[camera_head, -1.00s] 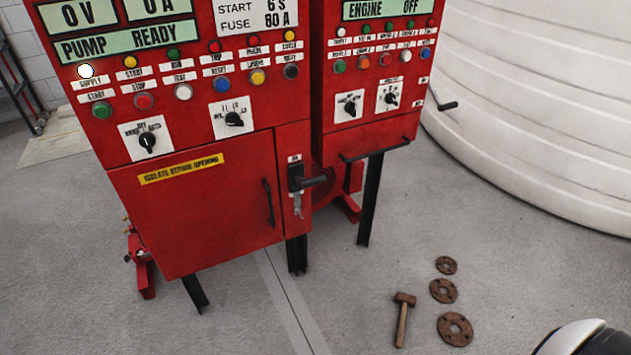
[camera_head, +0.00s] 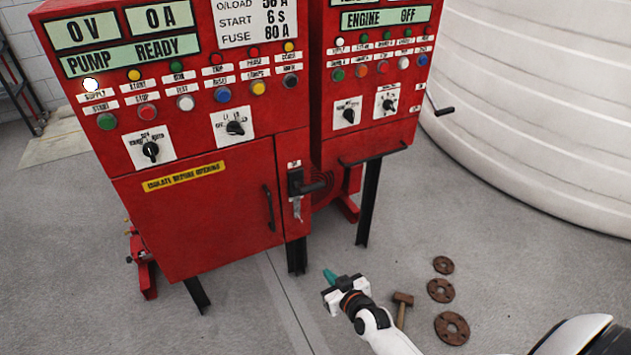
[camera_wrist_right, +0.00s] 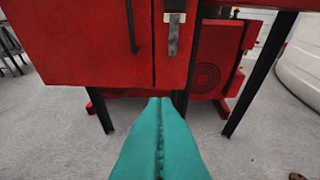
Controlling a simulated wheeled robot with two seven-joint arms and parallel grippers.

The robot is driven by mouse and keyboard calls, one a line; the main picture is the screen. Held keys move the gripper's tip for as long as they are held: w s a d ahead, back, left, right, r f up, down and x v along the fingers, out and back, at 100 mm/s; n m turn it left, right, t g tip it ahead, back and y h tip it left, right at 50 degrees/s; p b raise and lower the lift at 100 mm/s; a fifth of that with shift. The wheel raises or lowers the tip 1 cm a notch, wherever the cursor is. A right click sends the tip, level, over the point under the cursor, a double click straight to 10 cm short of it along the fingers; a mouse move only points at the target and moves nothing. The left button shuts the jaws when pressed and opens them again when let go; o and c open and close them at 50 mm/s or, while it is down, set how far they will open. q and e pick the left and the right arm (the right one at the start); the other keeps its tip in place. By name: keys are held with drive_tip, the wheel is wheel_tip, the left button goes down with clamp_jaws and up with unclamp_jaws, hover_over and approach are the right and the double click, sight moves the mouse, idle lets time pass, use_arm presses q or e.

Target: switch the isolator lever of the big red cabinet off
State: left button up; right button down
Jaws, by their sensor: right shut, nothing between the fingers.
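The big red cabinet (camera_head: 215,215) stands at the left in the head view, with a yellow "isolate before opening" label on its door. Its isolator lever (camera_head: 312,187) is a dark handle on a black mount at the door's right, sticking out to the right. In the right wrist view, the lower part of the isolator plate (camera_wrist_right: 174,35) shows at the top; the lever itself is out of that frame. My right gripper (camera_head: 328,275) has teal fingers, shut and empty. It is below and right of the lever, apart from it. My left gripper is not in view.
A second red cabinet (camera_head: 370,95) on black legs stands to the right, with a bar along its lower edge. A mallet (camera_head: 402,302) and rusty flanges (camera_head: 441,290) lie on the floor. A white tank (camera_head: 545,110) fills the right.

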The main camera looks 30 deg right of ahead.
drive_tip(key=w+d+r+t, duration=0.1)
drive_tip(key=w+r+t, duration=0.1)
drive_tip(key=r, duration=0.9)
drive_tip(key=w+d+r+t, duration=0.1)
drive_tip(key=w+r+t, duration=0.1)
drive_tip(key=r, duration=1)
drive_tip(key=shift+w+d+t+p, duration=0.2)
drive_tip(key=shift+w+t+p, duration=0.25)
drive_tip(key=shift+t, duration=0.25)
drive_tip(key=r, duration=0.1)
hover_over(316, 186)
drive_tip(key=shift+s+a+p, duration=0.15)
drive_tip(key=shift+a+p, duration=0.2)
drive_tip(key=shift+p, duration=0.05)
drive_tip(key=shift+s+f+b, duration=0.25)
drive_tip(key=shift+f+b, duration=0.1)
drive_tip(key=shift+f, duration=0.65)
drive_tip(key=shift+s+f+b, duration=0.2)
drive_tip(key=shift+f+b, duration=0.1)
drive_tip(key=shift+f, duration=0.65)
